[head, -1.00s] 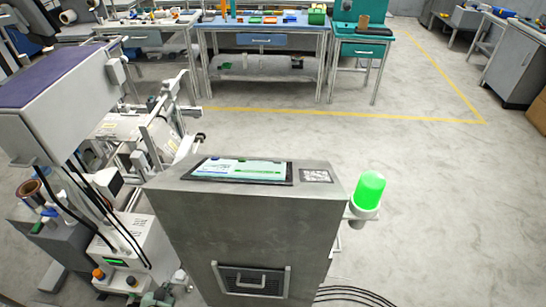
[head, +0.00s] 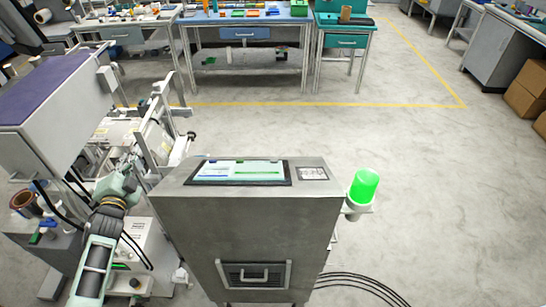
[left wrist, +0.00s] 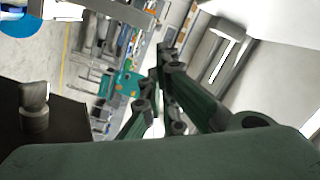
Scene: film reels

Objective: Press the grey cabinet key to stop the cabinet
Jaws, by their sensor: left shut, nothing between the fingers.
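The grey cabinet (head: 245,228) stands in the middle of the head view, with a lit screen (head: 240,171) and a small pale panel (head: 313,173) on its sloped top. A green lamp (head: 364,186) glows on its right side. I cannot make out a separate grey key on it. My left gripper (head: 138,160) is left of the cabinet's top, apart from the screen, in front of the white machine. It is shut and empty; its dark fingers (left wrist: 161,62) also show in the left wrist view. My right gripper is not in view.
A white machine (head: 48,100) with a purple top stands close on the left, crowding my left arm. Black cables (head: 362,284) lie on the floor at the lower right. Workbenches (head: 250,22) stand at the back. The floor right of the cabinet is open.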

